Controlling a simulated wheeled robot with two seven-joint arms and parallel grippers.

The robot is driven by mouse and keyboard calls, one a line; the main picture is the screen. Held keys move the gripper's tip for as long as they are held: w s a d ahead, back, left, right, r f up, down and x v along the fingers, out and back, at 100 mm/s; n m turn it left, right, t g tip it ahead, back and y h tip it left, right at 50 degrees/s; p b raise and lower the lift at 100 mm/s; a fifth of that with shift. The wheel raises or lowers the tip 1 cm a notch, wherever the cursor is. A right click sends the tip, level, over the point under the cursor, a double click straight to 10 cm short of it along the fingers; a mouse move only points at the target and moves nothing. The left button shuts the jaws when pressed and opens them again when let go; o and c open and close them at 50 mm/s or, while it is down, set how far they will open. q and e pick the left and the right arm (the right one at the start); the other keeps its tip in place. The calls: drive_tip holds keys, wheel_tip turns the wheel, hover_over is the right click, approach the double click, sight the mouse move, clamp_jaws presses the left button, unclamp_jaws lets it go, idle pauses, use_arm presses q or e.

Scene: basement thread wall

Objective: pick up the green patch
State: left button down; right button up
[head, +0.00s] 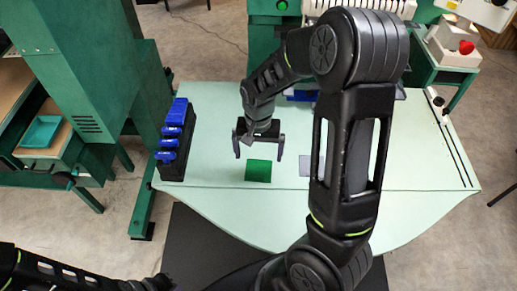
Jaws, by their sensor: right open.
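The green patch (258,171) is a small dark green square lying flat on the pale green table (215,205). My right gripper (258,155) is open and points down, with its two fingers spread just behind and above the patch. The jaws look empty, and I cannot tell its exact height over the table. The patch shows fully. My left arm shows only in the lower left corner, and its gripper is not in view.
A pale grey-blue patch (305,166) lies right of the green one, partly behind my right arm. A black rack with blue pieces (172,150) stands at the table's left edge. A blue item (300,96) lies farther back. Green machinery (95,75) stands left.

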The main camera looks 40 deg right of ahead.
sight(259, 172)
drive_tip(key=shift+f+p, duration=0.35)
drive_tip(key=shift+f, duration=3.5)
drive_tip(key=shift+c, duration=0.4)
clamp_jaws()
